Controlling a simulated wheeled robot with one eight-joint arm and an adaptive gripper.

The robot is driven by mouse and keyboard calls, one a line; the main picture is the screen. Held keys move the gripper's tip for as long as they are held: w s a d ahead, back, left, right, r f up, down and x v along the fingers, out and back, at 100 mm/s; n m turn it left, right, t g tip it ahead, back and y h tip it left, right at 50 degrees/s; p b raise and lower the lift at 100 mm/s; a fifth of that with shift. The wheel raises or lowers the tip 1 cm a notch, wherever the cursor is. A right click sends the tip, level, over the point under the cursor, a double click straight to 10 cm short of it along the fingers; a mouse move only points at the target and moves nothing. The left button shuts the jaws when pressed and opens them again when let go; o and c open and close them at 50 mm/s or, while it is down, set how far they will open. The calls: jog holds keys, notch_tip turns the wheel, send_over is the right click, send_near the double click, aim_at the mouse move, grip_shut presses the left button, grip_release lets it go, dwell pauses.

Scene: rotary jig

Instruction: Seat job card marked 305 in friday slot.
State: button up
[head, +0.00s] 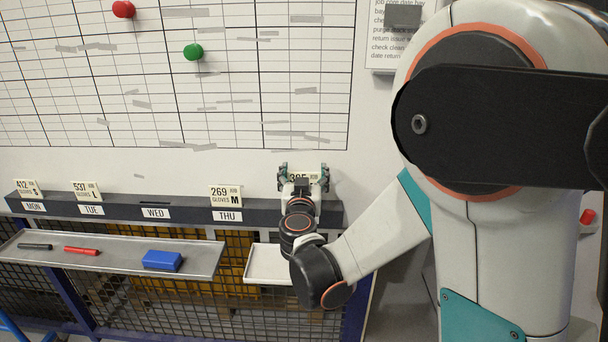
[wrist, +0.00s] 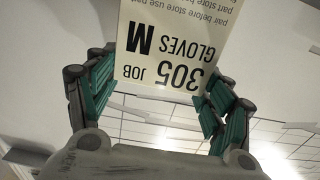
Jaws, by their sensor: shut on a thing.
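The job card marked 305 (head: 299,176) is cream with black print and reads "305 JOB GLOVES M" upside down in the wrist view (wrist: 170,50). My gripper (head: 304,183) is shut on it, with a teal finger at each side of the card in the wrist view (wrist: 158,90). They are at the right end of the dark slot rail (head: 120,210), right of the THU label. My gripper and wrist cover that part of the rail, so the friday slot and its label are hidden. I cannot tell whether the card's lower edge is in a slot.
Cards stand at MON (head: 27,188), TUE (head: 86,191) and THU (head: 225,196); WED (head: 155,212) has no card. Below, a grey shelf (head: 120,259) holds pens and a blue block (head: 162,260). A white tray (head: 268,264) is beside my forearm.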

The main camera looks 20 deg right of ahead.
jog(key=shift+f+b, duration=1.1)
jog(key=shift+f, duration=0.3)
jog(key=shift+f, duration=1)
jog(key=o, duration=1.1)
jog(key=v, duration=1.2)
